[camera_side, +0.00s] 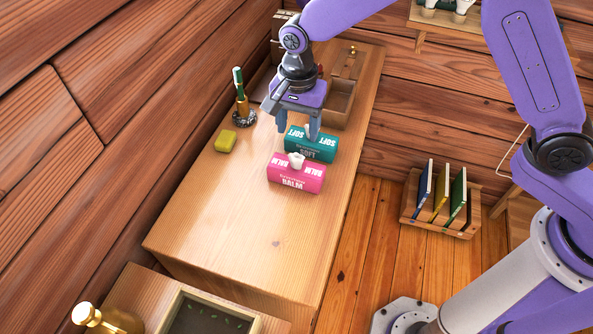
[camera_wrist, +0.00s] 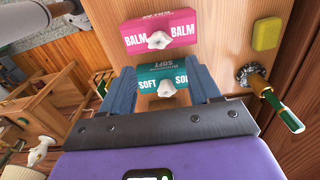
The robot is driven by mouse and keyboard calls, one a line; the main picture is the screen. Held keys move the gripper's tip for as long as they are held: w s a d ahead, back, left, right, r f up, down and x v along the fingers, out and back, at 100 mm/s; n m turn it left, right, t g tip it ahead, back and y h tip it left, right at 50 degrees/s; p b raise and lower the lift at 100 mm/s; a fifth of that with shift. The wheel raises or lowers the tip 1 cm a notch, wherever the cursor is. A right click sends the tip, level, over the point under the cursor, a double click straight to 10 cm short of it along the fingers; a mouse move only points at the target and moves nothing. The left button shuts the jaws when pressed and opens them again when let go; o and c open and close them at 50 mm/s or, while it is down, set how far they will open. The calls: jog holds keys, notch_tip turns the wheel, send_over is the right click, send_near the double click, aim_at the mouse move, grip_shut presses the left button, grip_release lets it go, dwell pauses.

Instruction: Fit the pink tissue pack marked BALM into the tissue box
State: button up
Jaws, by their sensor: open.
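The pink tissue pack marked BALM (camera_side: 296,174) lies on the wooden cabinet top, a white tissue tuft on its upper face. It also shows in the wrist view (camera_wrist: 160,32). A teal tissue pack marked SOFT (camera_side: 311,146) lies just behind it. My gripper (camera_side: 300,133) is open, its two fingers around or just above the teal pack; contact cannot be told. In the wrist view the teal pack (camera_wrist: 161,83) sits between the fingers. An open wooden box (camera_side: 340,104), apparently the tissue box, stands behind my gripper, partly hidden by it.
A yellow block (camera_side: 226,141) and a holder with a green brush-like item (camera_side: 240,100) stand at the left of the top. The front of the top (camera_side: 225,225) is clear. A rack with several thin books (camera_side: 440,205) stands on the floor at right.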

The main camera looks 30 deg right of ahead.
aim_at(297, 156)
notch_tip(297, 156, down, 9)
jog(key=shift+s+a+f, duration=0.1)
jog(key=shift+s+f, duration=0.05)
jog(key=shift+f, duration=0.05)
dwell(0.4)
grip_shut()
